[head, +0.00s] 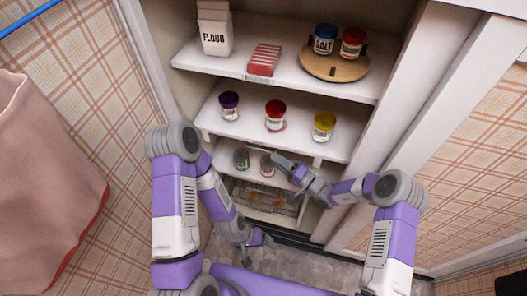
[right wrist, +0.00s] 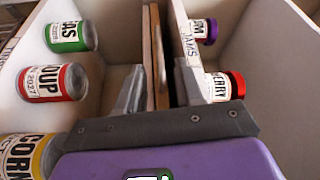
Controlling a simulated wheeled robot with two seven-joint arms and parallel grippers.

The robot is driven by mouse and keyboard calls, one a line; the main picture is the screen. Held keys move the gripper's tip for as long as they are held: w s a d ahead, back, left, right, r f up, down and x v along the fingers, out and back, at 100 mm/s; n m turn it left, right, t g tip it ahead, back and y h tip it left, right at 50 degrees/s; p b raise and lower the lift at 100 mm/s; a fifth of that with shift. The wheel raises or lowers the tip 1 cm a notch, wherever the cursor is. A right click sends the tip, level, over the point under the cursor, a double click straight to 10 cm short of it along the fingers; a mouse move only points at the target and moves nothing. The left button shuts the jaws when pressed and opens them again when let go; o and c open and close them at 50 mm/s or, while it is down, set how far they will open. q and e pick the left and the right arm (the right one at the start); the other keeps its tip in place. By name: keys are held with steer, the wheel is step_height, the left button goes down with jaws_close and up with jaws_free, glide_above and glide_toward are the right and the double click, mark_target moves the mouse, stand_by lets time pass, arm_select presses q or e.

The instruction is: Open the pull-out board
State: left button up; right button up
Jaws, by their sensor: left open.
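The pull-out board (right wrist: 158,65) shows in the right wrist view as a thin brown wooden edge beside a dark slot, next to the white shelf edge labelled JAMS (right wrist: 188,50). My right gripper (right wrist: 160,95) is open, with one finger on each side of the board's edge; I cannot tell if they touch it. In the head view my right gripper (head: 277,160) reaches in just below the middle shelf, and the board itself is hard to make out there. My left gripper (head: 257,240) is open and empty, low in front of the cabinet.
The middle shelf (head: 255,135) holds purple-, red- and yellow-lidded jars. Cans stand below, including a green can (right wrist: 72,37) and a red soup can (right wrist: 52,82). The top shelf (head: 220,65) holds a flour carton and a wooden turntable (head: 335,70). A low basket (head: 262,198) sits beneath.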

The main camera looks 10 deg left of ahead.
steer(key=b+x, duration=0.1)
steer(key=x, duration=0.6)
steer(key=shift+c, duration=0.5)
jaws_close()
